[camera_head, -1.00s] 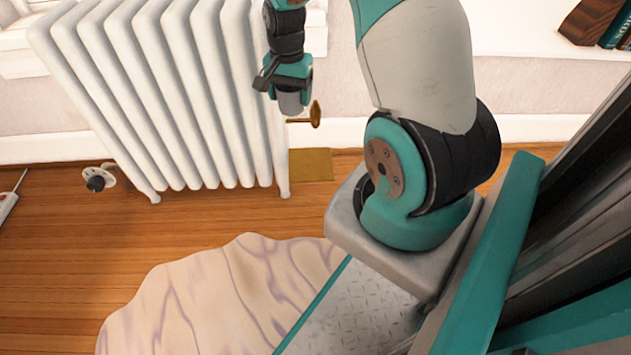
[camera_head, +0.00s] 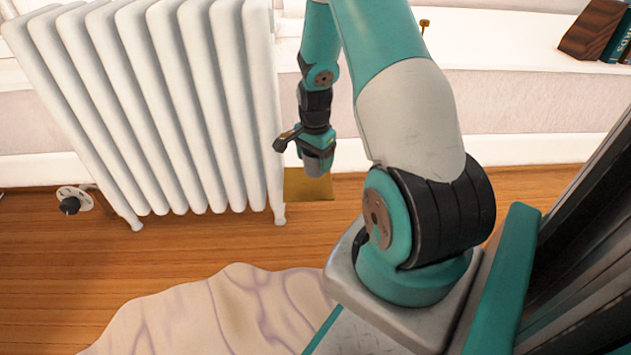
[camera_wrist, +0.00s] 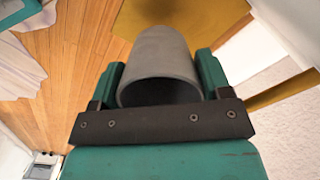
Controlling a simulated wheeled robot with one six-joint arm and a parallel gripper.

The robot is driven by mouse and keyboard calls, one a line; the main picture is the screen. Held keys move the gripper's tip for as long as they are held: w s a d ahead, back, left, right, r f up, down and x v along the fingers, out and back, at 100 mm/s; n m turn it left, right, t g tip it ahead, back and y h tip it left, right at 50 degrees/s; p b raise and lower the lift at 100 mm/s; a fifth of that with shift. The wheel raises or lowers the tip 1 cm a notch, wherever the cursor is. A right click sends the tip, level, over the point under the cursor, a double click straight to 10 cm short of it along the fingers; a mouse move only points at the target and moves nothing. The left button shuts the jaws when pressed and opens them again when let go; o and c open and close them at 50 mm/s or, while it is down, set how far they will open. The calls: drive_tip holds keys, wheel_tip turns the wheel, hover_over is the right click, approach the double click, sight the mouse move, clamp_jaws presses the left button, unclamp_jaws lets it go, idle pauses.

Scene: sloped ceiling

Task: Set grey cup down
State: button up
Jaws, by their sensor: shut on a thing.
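The grey cup (camera_wrist: 160,55) is between the two teal fingers of my gripper (camera_wrist: 158,85) in the wrist view, its open mouth towards the camera. In the head view my gripper (camera_head: 317,152) points down beside the right end of the radiator, with the cup (camera_head: 317,166) only partly showing at its tip. My gripper is shut on the cup. A flat yellow-brown patch (camera_head: 308,186) on the floor lies below and behind it in the picture. The height of the cup above the floor is hard to tell.
A white radiator (camera_head: 150,110) stands close to the left of my gripper. A wall with a white baseboard (camera_head: 480,178) is behind. A pale wavy rug (camera_head: 220,310) lies on the wooden floor (camera_head: 60,270). Books (camera_head: 610,38) stand on the ledge at upper right.

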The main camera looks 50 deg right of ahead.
sight(315, 173)
wheel_tip(315, 173, down, 5)
drive_tip(key=b, duration=0.2)
drive_tip(key=shift+f+b, duration=0.15)
drive_tip(key=shift+b, duration=0.25)
drive_tip(key=o, duration=1)
drive_tip(key=shift+c, duration=0.2)
